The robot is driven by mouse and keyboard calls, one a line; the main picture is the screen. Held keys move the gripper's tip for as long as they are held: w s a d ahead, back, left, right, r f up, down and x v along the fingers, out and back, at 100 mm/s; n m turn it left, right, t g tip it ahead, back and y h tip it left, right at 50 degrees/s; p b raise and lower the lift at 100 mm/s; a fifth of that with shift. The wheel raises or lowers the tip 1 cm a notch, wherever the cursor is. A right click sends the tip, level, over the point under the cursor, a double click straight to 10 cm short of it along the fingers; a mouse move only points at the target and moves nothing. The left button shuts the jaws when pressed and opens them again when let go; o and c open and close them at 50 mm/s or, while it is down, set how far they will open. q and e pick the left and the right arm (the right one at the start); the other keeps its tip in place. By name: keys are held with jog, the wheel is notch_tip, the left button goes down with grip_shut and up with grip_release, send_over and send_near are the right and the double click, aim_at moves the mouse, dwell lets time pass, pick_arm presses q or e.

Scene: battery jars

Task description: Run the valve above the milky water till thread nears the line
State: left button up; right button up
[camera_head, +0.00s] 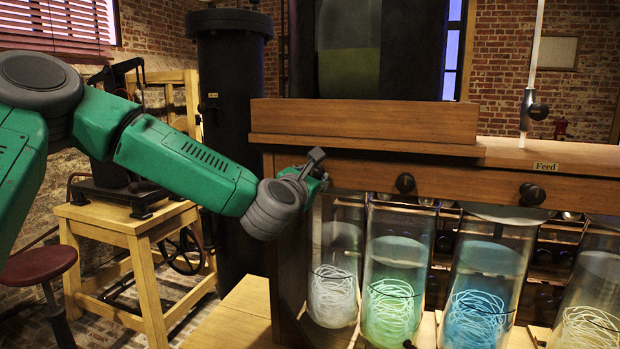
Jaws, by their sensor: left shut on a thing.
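Several tall glass jars hang in a row under a wooden beam. The leftmost jar (337,235) has pale, milky water with a loose coil of whitish thread (333,292) in its lower part. A thin dark line curves across this jar near the top of the coil; the exact gap is hard to tell. My left gripper (316,168) is at the beam's left end, just above this jar, and is shut on the valve there, which my fingers mostly hide. My right gripper is not in view.
The neighbouring jars hold green (393,300), blue (483,300) and cream (590,310) threads. Dark valve knobs (405,183) and (532,194) sit on the beam above. A "Feed" label (545,166) is at the right. A wooden stand (140,235) and red stool (38,264) are at left.

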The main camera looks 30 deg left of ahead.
pick_arm(q)
jog(key=n+b, duration=0.2)
jog(key=b, duration=0.1)
jog(key=n+b, duration=0.4)
jog(key=b, duration=0.1)
jog(key=shift+f+b, duration=0.3)
jog(key=shift+r+n+b, duration=0.15)
jog(key=shift+n+b, duration=0.4)
jog(key=shift+n, duration=0.05)
dwell(3.5)
